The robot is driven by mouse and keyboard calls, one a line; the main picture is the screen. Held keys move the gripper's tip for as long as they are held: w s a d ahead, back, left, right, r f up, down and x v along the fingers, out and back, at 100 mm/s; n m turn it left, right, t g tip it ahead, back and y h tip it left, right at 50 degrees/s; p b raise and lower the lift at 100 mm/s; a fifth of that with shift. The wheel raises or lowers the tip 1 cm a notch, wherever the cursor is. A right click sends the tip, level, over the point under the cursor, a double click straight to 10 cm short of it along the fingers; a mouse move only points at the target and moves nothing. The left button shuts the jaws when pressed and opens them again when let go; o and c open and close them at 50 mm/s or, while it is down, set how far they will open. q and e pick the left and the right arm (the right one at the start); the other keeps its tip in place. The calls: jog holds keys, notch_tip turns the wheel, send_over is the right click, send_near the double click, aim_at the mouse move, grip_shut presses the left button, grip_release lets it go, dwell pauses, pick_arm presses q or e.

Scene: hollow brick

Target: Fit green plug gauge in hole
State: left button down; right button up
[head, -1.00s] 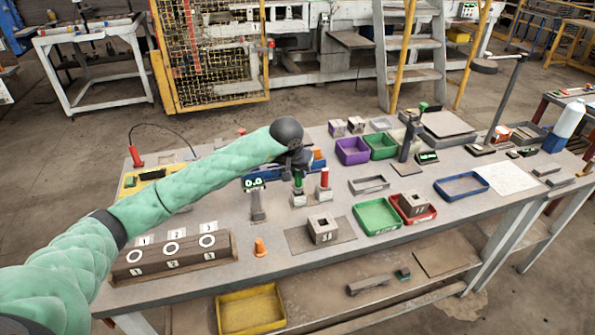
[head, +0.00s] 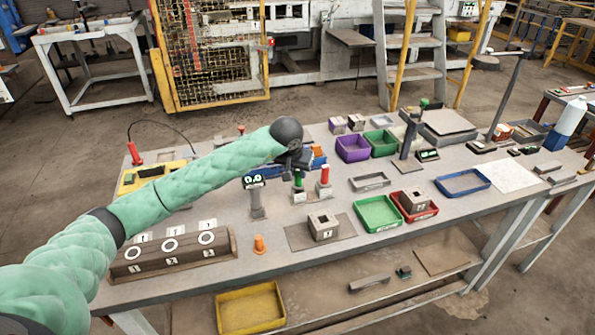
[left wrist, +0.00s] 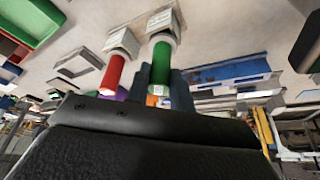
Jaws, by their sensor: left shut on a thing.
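The green plug gauge (head: 299,180) stands upright in a small pale block on the table. In the left wrist view its green handle (left wrist: 161,66) is between my fingers. My left gripper (head: 298,167) is shut on the top of this handle. The gauge's lower end is hidden in its block. A hollow brick (head: 322,233) with a dark square hole in its top sits on a flat mat (head: 297,238), nearer the front edge and apart from the gripper. My right gripper is out of view.
A red-handled gauge (head: 324,176) stands in its own block close to the right; it also shows in the left wrist view (left wrist: 112,74). A small display (head: 254,181) on a post stands left. Green (head: 366,217) and red (head: 426,216) trays lie right of the mat; the red one holds another brick.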

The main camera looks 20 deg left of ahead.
pick_arm(q)
jog(key=shift+f+b, duration=0.45)
jog(key=shift+f, duration=0.1)
jog(key=c, duration=1.1)
grip_release()
jog(key=shift+c, duration=0.2)
jog(key=shift+r, duration=0.1)
jog(key=shift+s+r, duration=0.15)
jog(key=shift+r, duration=0.15)
jog(key=b+v, duration=0.2)
jog(key=v, duration=0.3)
jog(key=shift+s+r+b, duration=0.1)
jog(key=shift+r+b, duration=0.2)
jog(key=shift+b, duration=0.05)
jog(key=shift+s+r, duration=0.3)
jog(key=shift+r, duration=0.35)
